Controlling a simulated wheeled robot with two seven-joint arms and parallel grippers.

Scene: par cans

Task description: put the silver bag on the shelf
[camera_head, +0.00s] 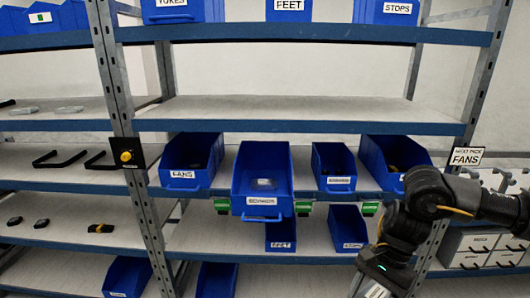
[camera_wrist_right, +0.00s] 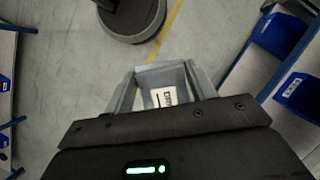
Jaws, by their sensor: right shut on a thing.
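My right gripper (camera_wrist_right: 163,88) is shut on a flat silver-grey thing with a white printed label, which looks like the silver bag (camera_wrist_right: 157,78). It is held over the floor in the right wrist view. In the head view my right arm comes in at the right, in front of the shelf (camera_head: 290,108), and its gripper (camera_head: 377,291) shows only in part at the bottom edge. The bag is not clear there. The shelf is a grey rack with blue beams, and its upper middle board is bare. My left gripper is out of view.
A blue bin (camera_head: 246,167) juts forward from the middle board, with a small pale item (camera_head: 264,183) inside. Other blue bins (camera_head: 190,160) stand beside it. A yellow button (camera_head: 126,156) is on the left post.

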